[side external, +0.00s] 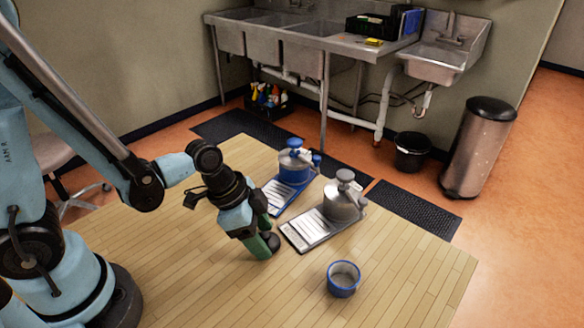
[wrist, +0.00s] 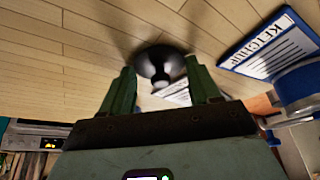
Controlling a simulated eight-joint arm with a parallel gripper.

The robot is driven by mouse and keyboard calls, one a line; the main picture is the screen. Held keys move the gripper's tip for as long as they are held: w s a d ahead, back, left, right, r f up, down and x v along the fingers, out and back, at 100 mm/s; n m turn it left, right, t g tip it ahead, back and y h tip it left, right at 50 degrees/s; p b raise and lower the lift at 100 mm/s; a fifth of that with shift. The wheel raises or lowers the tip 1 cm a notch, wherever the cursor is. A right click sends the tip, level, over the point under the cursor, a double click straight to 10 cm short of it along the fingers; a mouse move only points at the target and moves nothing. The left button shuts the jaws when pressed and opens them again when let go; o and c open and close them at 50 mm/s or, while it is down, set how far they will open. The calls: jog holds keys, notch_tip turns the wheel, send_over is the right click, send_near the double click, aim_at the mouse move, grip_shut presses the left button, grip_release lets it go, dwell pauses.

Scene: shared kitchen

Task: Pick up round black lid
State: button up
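The round black lid (wrist: 160,60) lies on the wooden table, between and just beyond my fingertips in the wrist view. It has a dark knob at its middle. In the side view the lid (side external: 273,240) is a small dark shape, partly hidden by my fingers. My gripper (side external: 266,246) is low over the table, pointing down, with its green fingers (wrist: 160,75) spread on both sides of the lid. A narrow gap seems to show between fingers and lid; I cannot tell whether one finger touches.
A grey dispenser (side external: 342,200) on a labelled board stands right of my gripper, and a blue dispenser (side external: 295,162) on a ketchup-labelled board (wrist: 265,45) stands behind. A blue cup (side external: 343,279) stands at front right. The table's (side external: 200,290) front middle is clear.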

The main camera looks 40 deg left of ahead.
jog(key=c, duration=0.4)
jog(key=shift+r, duration=0.15)
